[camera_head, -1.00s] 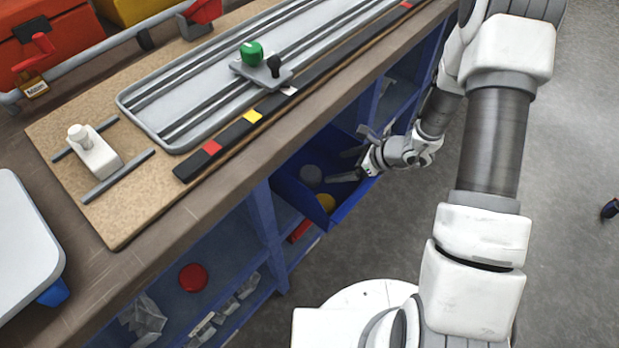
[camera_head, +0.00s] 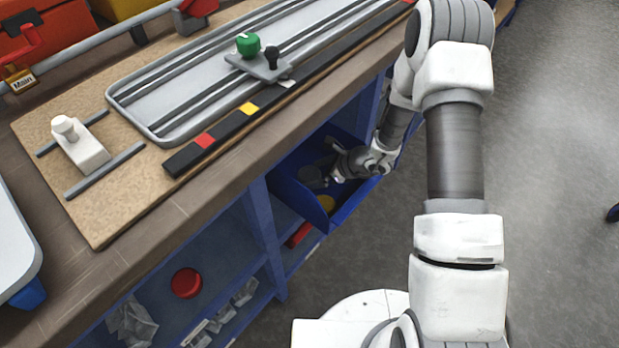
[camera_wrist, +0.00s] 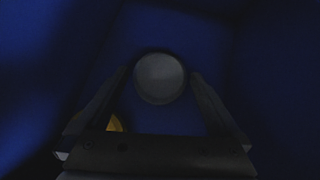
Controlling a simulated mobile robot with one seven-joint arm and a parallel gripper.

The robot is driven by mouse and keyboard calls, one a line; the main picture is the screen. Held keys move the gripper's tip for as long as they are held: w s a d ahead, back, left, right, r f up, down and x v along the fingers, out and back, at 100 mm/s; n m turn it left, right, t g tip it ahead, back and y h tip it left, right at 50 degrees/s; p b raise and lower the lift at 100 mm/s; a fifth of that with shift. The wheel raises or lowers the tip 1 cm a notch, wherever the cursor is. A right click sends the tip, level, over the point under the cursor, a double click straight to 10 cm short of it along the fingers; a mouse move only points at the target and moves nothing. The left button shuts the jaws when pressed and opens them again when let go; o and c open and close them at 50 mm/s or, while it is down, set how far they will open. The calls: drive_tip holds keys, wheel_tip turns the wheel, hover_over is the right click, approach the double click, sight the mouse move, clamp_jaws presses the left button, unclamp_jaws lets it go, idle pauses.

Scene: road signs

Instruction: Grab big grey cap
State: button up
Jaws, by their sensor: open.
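The big grey cap (camera_head: 311,176) lies in the blue bin (camera_head: 346,212) under the workbench. My gripper (camera_head: 328,172) reaches into this bin from the right, with its fingertips close to the cap. In the wrist view the round grey cap (camera_wrist: 160,78) sits between the tips of my two open fingers (camera_wrist: 162,85), one on each side. I cannot tell whether either finger touches it.
A yellow cap (camera_head: 325,203) lies in the same bin, and a bit of it shows in the wrist view (camera_wrist: 115,124) beside the left finger. The bin's walls stand close around my gripper. The wooden workbench edge (camera_head: 215,187) runs above. A red cap (camera_head: 186,283) lies on a lower shelf.

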drive_tip(key=shift+c, duration=0.2)
drive_tip(key=c, duration=1.1)
drive_tip(key=shift+o, duration=0.2)
drive_tip(key=shift+r, duration=0.2)
